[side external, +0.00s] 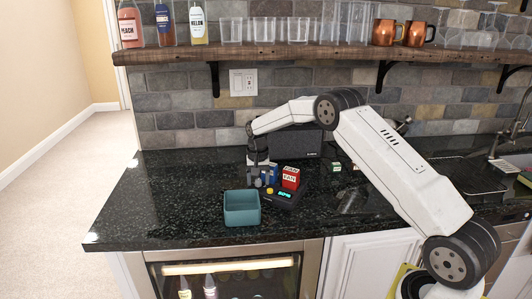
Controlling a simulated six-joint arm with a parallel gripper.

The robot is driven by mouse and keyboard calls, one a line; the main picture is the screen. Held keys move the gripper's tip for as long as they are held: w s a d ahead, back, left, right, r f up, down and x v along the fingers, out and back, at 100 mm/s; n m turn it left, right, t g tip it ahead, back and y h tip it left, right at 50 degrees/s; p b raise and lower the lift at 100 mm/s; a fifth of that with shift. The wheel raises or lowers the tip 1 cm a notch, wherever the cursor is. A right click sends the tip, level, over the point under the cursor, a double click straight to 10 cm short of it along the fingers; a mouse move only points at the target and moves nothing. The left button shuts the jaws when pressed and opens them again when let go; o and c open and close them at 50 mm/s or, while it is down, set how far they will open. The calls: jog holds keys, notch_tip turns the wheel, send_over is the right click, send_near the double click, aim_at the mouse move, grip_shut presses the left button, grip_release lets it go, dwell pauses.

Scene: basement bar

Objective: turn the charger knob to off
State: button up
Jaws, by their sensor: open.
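The charger (289,199) is a small dark unit with a lit green display, on the black counter near its front. A small yellow round part, which looks like the knob (270,190), shows at its left side. Its pointer setting is too small to read. My gripper (261,185) is open and points down just left of and above the yellow part. I cannot tell whether a finger touches it.
A teal open bin (242,223) stands in front of my gripper. A red box (291,178) and a blue object (271,174) stand close by the charger. A black box (307,145) is against the wall. The counter's left side (170,195) is clear.

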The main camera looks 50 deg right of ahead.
grip_shut()
jog(key=shift+n, duration=0.4)
jog(key=n, duration=1)
jog(key=shift+n, duration=0.3)
dwell(0.3)
grip_release()
